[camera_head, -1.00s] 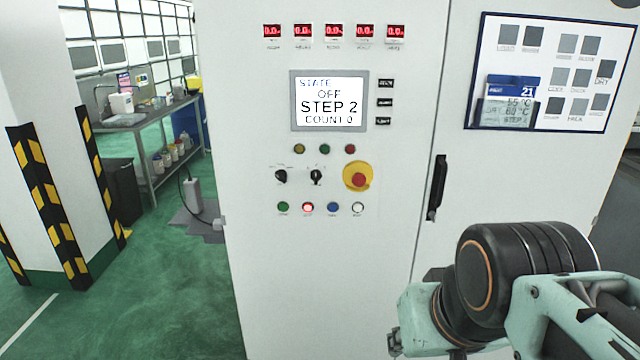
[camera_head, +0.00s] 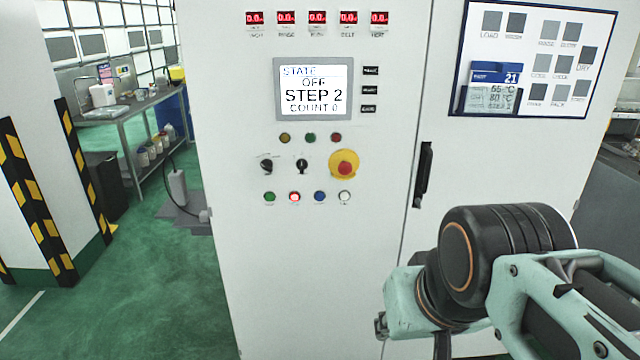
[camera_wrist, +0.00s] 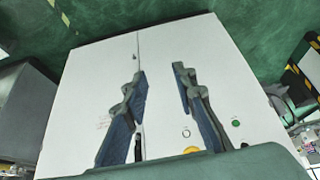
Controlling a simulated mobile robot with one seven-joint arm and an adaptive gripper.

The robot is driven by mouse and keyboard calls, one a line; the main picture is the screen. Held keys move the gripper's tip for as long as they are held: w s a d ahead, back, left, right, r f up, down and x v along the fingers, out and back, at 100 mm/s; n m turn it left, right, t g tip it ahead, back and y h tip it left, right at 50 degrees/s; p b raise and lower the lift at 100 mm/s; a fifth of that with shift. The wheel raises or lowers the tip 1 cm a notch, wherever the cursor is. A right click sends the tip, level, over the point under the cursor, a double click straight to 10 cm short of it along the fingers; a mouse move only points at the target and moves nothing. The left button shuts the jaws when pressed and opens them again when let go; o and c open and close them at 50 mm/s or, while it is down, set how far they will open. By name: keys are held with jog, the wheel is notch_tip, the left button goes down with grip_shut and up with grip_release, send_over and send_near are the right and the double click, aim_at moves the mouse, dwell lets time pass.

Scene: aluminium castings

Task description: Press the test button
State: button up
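The white cabinet's control panel fills the middle of the head view. A row of small buttons sits low on it: green (camera_head: 269,197), lit red (camera_head: 294,197), blue (camera_head: 319,197) and white (camera_head: 345,197). Their labels are too small to read, so I cannot tell which is the test button. A green button (camera_wrist: 236,123) shows right of the fingers. The head view does not show the fingers.
A yellow-and-red emergency stop (camera_head: 344,165) and two black knobs (camera_head: 267,166) sit above the buttons. A black door handle (camera_head: 423,175) stands out right of the panel. A striped pillar (camera_head: 50,190) and a side table (camera_head: 135,110) are left. Green floor is clear at lower left.

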grip_shut()
dwell(1.2)
